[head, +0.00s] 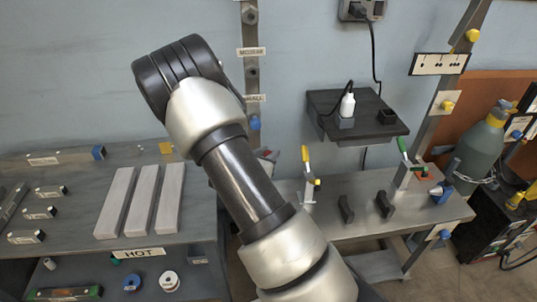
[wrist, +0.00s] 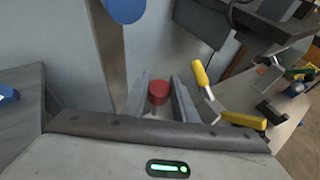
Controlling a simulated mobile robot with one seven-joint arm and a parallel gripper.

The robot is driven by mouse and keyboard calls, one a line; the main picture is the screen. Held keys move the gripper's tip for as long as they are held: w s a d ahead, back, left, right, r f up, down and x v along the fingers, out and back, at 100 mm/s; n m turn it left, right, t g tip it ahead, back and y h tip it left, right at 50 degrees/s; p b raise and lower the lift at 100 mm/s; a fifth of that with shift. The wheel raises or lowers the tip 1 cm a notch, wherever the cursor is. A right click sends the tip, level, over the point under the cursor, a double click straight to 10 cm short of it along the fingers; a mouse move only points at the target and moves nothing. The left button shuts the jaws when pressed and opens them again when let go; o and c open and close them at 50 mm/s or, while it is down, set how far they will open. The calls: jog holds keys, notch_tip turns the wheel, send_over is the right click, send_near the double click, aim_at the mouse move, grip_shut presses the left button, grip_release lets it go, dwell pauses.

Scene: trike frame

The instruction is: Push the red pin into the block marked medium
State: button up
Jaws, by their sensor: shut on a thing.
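The red pin (wrist: 158,92) shows in the wrist view as a short red cylinder between the two fingers of my gripper (wrist: 161,82). The gripper is shut on it. In the head view my arm hides the pin and most of the gripper. A label that appears to read medium (head: 251,51) is on the upright post behind the arm. Metal blocks with holes sit above (head: 251,16) and below (head: 252,72) this label. I cannot tell for certain which block it marks. The pin is apart from these blocks in what I can see.
A lower label (head: 255,98) and a blue knob (head: 255,122) are on the same post. A yellow-handled clamp (head: 306,165) stands on the right bench (head: 440,208). Pale bars (head: 140,205) lie left.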

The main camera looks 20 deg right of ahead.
jog(key=shift+r+p, duration=1.25)
jog(key=shift+r, duration=0.75)
jog(key=shift+a, duration=0.1)
